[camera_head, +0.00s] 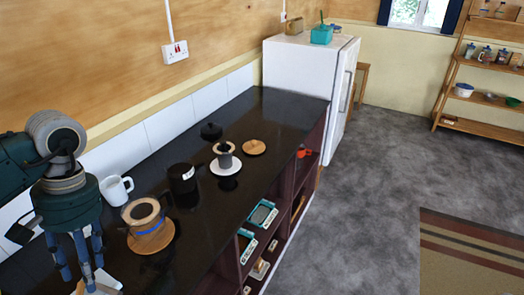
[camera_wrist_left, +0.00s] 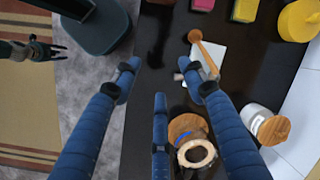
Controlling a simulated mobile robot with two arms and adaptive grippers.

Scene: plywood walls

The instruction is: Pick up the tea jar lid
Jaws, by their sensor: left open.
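I cannot tell for sure which piece is the tea jar lid. A flat round wooden disc (camera_head: 253,147) lies on the dark counter, and a black knobbed lid-like piece (camera_head: 210,131) sits near the wall. A black jar (camera_head: 185,180) with a pale label stands nearer me. Closer still, a jar-like piece with a pale wooden ring top (camera_head: 143,211) sits on a wooden round (camera_head: 152,240); the ring also shows in the left wrist view (camera_wrist_left: 196,153). My left gripper (camera_head: 88,278) is open and empty above the near counter. My right gripper (camera_wrist_left: 45,48) shows small and dark, its opening unclear.
A dark cup with a wooden rim (camera_head: 224,150) sits on a white saucer (camera_head: 222,168). A wooden-handled tool (camera_wrist_left: 202,50) lies on a white cloth. The far counter is clear up to the white fridge (camera_head: 302,75).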

